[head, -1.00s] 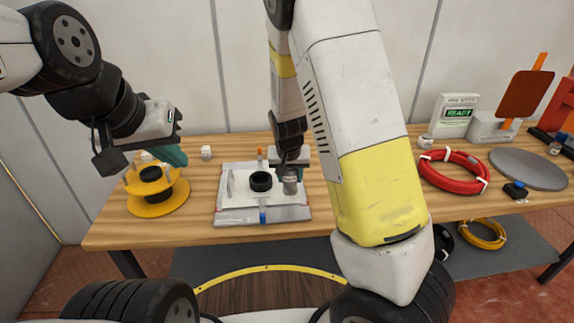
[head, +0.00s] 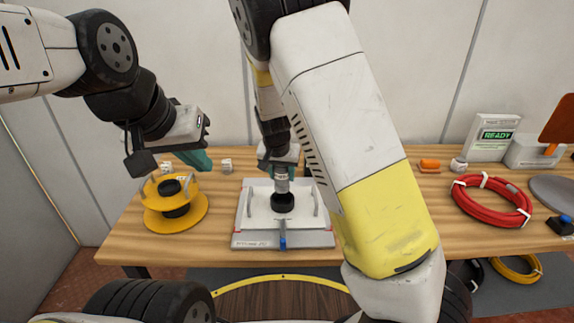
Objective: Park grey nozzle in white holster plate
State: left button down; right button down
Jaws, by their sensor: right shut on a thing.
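The white holster plate (head: 258,216) lies on a grey base on the table, with a black ring-shaped socket (head: 283,204) near its middle. My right gripper (head: 282,172) is shut on the grey nozzle (head: 282,185) and holds it upright, directly in line with the socket. The nozzle's lower end meets the socket's top in the picture; I cannot tell whether it is inside or just above. My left gripper (head: 198,159) hangs above and behind the yellow spool, away from the plate. Its teal fingers are seen edge-on, so its opening is unclear.
A yellow spool (head: 160,220) stands left of the plate, with small white cubes (head: 226,166) behind. My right arm hides the table just right of the plate. A red cable coil (head: 460,207) lies further right.

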aim_at(282, 186)
jog(key=shift+f, duration=2.55)
jog(key=shift+f, duration=0.6)
jog(key=c, duration=1)
grip_release()
jog(key=shift+c, duration=0.2)
jog(key=shift+v, duration=5.5)
jog(key=s+d+r+n+y, duration=0.1)
jog(key=s+d+r, duration=0.6)
jog(key=s+r, duration=0.2)
jog(key=s+d+r+n+t+y, duration=0.1)
jog(key=s+d+r+y, duration=0.1)
jog(key=s+d+r, duration=0.6)
jog(key=s+r, duration=0.1)
jog(key=s, duration=0.4)
jog(key=shift+s+r+n+t, duration=0.15)
jog(key=shift+n+t, duration=0.15)
jog(key=shift+n, duration=0.1)
